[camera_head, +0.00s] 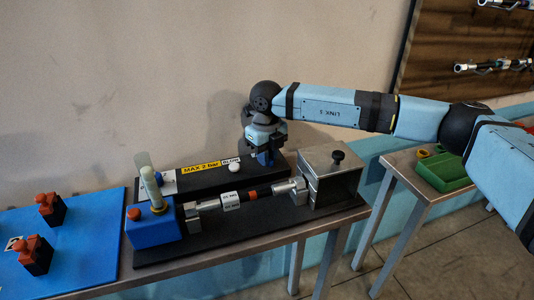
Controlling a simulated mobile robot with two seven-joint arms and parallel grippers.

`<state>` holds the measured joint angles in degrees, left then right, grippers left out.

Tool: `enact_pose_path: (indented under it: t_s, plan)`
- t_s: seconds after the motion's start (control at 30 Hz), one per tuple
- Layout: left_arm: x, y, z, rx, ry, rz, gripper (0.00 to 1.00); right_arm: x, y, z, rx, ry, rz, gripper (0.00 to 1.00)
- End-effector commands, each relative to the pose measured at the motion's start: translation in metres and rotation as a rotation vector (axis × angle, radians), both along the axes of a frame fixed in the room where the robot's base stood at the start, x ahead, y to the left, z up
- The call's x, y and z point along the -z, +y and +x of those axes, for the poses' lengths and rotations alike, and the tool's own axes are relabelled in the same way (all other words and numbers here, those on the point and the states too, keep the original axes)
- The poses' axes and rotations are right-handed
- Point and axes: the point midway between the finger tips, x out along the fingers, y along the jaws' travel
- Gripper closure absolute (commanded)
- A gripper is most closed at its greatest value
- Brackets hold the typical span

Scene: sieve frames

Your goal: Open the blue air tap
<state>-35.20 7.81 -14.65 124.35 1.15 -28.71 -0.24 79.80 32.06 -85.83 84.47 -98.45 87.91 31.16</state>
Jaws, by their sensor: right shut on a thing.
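The blue air tap (264,158) sits at the right end of the black panel (207,178) at the back of the bench, just right of the "BLOW" label. My right gripper (266,147) reaches down over it from above and is shut on it. The gripper hides most of the tap, so the lever's angle cannot be told. My left gripper is not in view.
A white knob (234,167) is left of the tap. In front lie a blue block (152,230) with a red knob, a labelled tube (231,200) and a metal box (331,176). A green tray (443,171) stands on the right table. The wall is close behind.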

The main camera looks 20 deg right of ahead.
Motion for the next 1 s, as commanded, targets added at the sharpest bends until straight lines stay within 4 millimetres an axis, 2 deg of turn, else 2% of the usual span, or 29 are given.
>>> enact_pose_path:
  t_s: [0.43,1.0]
  plan:
    - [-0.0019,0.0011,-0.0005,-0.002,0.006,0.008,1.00,-0.0017,0.0011,0.0004,0.283,-0.002,0.001,1.00]
    - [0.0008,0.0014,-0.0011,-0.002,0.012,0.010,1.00,-0.0012,0.0012,0.0006,0.352,-0.003,0.001,1.00]
